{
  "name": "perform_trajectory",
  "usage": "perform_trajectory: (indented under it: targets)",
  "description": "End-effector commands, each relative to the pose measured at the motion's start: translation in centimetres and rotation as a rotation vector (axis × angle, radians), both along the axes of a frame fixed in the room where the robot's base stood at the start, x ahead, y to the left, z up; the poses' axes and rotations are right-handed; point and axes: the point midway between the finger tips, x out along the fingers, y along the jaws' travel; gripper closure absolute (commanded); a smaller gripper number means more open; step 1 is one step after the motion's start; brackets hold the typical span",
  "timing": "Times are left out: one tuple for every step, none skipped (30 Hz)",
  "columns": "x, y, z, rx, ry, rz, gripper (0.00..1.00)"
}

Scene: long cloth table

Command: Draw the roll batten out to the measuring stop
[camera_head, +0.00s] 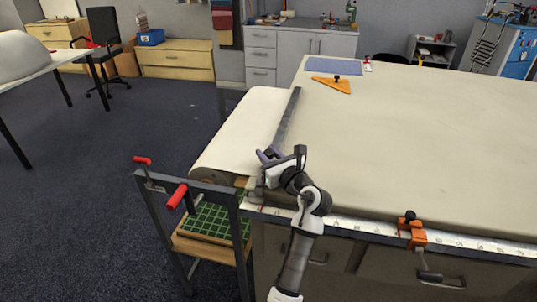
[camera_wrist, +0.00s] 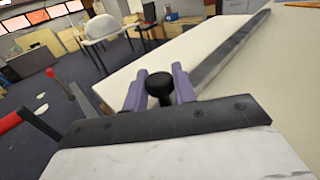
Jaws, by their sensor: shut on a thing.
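The roll batten is a long dark grey bar (camera_head: 287,118) at the edge of the pale cloth roll (camera_head: 232,135), along the left end of the table. It also shows in the wrist view (camera_wrist: 228,48), running away from me. My gripper (camera_head: 268,155), with purple fingers, is at the batten's near end. In the wrist view its fingers (camera_wrist: 160,80) are shut on a round black knob (camera_wrist: 160,92). How the knob joins the batten is hidden. The measuring stop appears to be the orange clamp (camera_head: 411,232) on the table's front edge, well to the right.
A white ruled scale (camera_head: 355,226) runs along the table's front edge. An orange triangle (camera_head: 331,84) and a blue mat (camera_head: 336,66) lie at the far end. A frame with red handles (camera_head: 177,196) stands at front left. The pale tabletop (camera_head: 420,140) is mostly clear.

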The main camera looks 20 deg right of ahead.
Motion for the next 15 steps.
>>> perform_trajectory:
  targets:
    - [0.0,0.0,0.0,0.000,0.000,0.000,1.00]
    - [0.0,0.0,0.0,0.000,0.000,0.000,1.00]
    - [0.0,0.0,0.0,0.000,0.000,0.000,1.00]
    - [-0.1,-0.1,0.0,0.000,0.000,0.000,1.00]
    - [-0.1,-0.1,0.0,0.001,0.000,0.000,1.00]
    - [-0.2,-0.3,0.0,0.001,0.001,-0.001,1.00]
    - [-0.3,-0.5,0.0,0.001,0.000,-0.001,1.00]
    - [-0.5,-0.8,0.0,0.001,0.000,-0.001,1.00]
    - [-0.8,-1.2,0.0,0.000,0.001,-0.003,1.00]
    - [-1.0,-1.6,0.1,0.001,0.001,-0.004,1.00]
    - [-1.4,-2.1,0.1,0.001,0.001,-0.005,1.00]
    - [-1.8,-2.8,0.1,0.002,0.001,-0.005,1.00]
    - [-2.2,-3.4,0.1,0.001,0.001,-0.007,1.00]
    - [-2.7,-4.0,0.1,0.001,0.000,-0.007,1.00]
    - [-3.3,-4.9,0.1,0.001,0.001,-0.008,1.00]
